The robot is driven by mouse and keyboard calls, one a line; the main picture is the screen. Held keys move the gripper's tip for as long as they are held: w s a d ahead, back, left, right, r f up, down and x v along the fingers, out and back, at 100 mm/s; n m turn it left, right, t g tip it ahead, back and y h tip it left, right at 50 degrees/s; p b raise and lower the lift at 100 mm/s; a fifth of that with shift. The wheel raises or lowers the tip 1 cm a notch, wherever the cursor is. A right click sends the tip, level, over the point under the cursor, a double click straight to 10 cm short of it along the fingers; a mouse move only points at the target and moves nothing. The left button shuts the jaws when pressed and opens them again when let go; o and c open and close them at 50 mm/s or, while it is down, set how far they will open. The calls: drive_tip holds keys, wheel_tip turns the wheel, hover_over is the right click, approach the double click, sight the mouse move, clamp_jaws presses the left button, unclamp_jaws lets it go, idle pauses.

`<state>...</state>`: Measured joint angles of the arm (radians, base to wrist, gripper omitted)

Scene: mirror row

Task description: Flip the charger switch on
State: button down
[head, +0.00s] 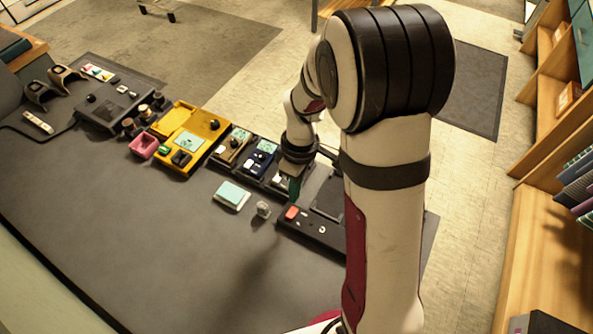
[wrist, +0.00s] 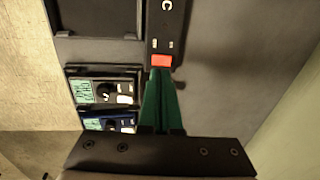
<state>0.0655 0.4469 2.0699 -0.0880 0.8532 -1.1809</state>
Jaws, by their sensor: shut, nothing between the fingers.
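A red switch (head: 291,212) sits at the near left end of a dark panel (head: 325,237). It also shows in the wrist view as a red block (wrist: 161,61) on a dark strip (wrist: 166,30) marked with a white letter C. I cannot tell which way the switch is tilted. My gripper (head: 294,192) is shut and empty, with its green fingers pointing down. In the wrist view the fingertips (wrist: 160,72) are right at the near edge of the red switch. I cannot tell whether they touch it.
Small modules with screens (head: 235,146) stand left of my gripper, beside a yellow unit (head: 208,125). A mint-topped block (head: 231,195) and a small round grey thing (head: 263,209) lie on the grey table (head: 130,230). The table's front is clear.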

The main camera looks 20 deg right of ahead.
sight(289, 216)
wheel_tip(289, 216, up, 9)
drive_tip(key=shift+w+d, duration=0.45)
drive_tip(key=shift+r, duration=0.1)
drive_tip(key=shift+s+a, duration=0.5)
drive_tip(key=shift+a, duration=0.05)
drive_tip(key=f, duration=0.4)
drive_tip(key=s+a+f, duration=0.1)
drive_tip(key=f, duration=0.8)
drive_tip(key=shift+s+a+f, duration=0.2)
drive_tip(key=shift+f, duration=0.2)
